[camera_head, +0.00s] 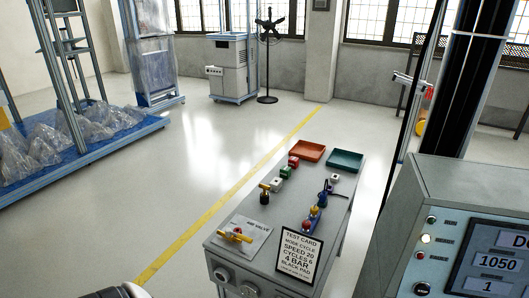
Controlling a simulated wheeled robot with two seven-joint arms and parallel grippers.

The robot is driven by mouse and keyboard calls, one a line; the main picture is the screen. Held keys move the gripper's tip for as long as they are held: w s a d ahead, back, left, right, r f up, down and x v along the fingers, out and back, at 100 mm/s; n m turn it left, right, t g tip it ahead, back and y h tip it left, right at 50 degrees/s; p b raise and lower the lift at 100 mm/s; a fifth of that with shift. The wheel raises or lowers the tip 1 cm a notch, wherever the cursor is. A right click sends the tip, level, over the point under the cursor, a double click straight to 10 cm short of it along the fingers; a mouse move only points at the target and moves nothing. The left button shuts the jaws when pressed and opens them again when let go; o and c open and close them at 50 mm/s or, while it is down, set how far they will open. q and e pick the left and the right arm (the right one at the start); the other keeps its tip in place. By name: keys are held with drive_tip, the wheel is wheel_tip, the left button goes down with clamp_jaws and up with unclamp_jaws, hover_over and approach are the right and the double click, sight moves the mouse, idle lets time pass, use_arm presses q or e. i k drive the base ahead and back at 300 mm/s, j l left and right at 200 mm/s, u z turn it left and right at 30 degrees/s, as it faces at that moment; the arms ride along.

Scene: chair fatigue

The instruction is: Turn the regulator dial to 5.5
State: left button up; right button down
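A grey bench cabinet (290,200) stands at the lower middle. Two round fittings, one at the left (222,275) and one lower right of it, show on its front face, cut by the picture's bottom edge. I cannot tell whether either is the regulator dial, and no scale is readable. A yellow-handled air valve (235,236) sits on a labelled plate on the top. A test card (299,256) leans at the front edge and reads speed 20, cycles 6, 4 bar, black pad. Neither gripper is in view; a rounded part at the bottom left may be my arm.
A red tray (307,151), a teal tray (345,161) and small coloured parts lie on the cabinet top. A grey control console (455,190) with a screen stands at the right. A blue-edged platform (90,150) holds plastic-wrapped things. Open floor lies left of the cabinet.

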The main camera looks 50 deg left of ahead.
sight(220, 273)
drive_tip(key=u, duration=1.6)
drive_tip(key=j+z, duration=0.15)
drive_tip(key=z, duration=0.2)
drive_tip(key=i+j+z, duration=0.1)
drive_tip(key=z, duration=0.25)
drive_tip(key=j+z, duration=0.35)
drive_tip(key=l, duration=0.1)
